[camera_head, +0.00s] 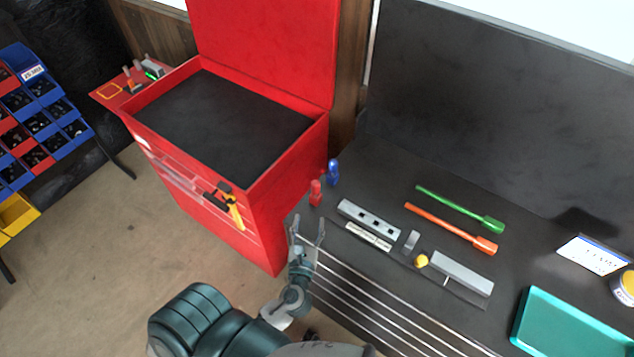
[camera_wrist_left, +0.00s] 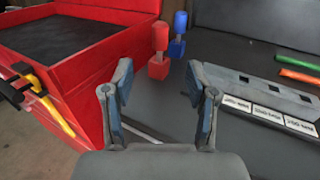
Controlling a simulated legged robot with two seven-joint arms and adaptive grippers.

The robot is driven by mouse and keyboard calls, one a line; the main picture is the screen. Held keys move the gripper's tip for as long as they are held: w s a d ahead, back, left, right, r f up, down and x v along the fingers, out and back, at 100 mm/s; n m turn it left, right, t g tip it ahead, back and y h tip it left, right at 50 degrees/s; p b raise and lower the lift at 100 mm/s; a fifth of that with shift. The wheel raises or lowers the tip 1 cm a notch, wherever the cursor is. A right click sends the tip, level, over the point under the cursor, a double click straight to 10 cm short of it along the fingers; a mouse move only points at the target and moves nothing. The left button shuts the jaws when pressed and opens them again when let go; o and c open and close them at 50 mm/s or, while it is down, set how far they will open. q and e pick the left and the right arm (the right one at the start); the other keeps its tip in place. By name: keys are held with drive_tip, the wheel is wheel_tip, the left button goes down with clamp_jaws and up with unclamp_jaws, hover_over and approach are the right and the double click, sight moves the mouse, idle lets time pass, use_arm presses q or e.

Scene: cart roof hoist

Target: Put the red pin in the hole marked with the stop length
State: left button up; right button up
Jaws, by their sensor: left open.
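The red pin (camera_head: 316,192) stands upright near the left edge of the dark bench, and it also shows in the left wrist view (camera_wrist_left: 158,68). A blue pin (camera_head: 333,172) stands just behind it. A grey block with several square holes (camera_head: 369,219) lies to their right. Length labels (camera_head: 369,236) run along its front; in the left wrist view they end in "mm", but the figures are too blurred to read surely. My left gripper (camera_head: 307,227) is open and empty at the bench's front left edge, short of the red pin. My right gripper is not in view.
Right of the block lie a small grey piece (camera_head: 411,240), a yellow knob (camera_head: 421,261) and a grey bar (camera_head: 461,273). Behind are orange (camera_head: 450,228) and green (camera_head: 460,208) tools. A white card (camera_head: 593,254) and teal tray (camera_head: 570,325) are right. A red chest (camera_head: 270,200) stands left.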

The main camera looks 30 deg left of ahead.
sight(315, 189)
use_arm(q)
drive_tip(key=p+x, duration=0.1)
drive_tip(key=x, duration=0.7)
drive_tip(key=shift+w, duration=0.2)
drive_tip(key=p+x, duration=0.1)
drive_tip(key=x, duration=0.3)
drive_tip(key=shift+w+a+r, duration=0.2)
drive_tip(key=shift+w+a, duration=0.05)
drive_tip(key=shift+w, duration=0.1)
drive_tip(key=shift+w+a+f, duration=0.1)
drive_tip(key=shift+w+f, duration=0.05)
drive_tip(key=shift+w, duration=0.15)
drive_tip(key=shift+s, duration=0.1)
clamp_jaws()
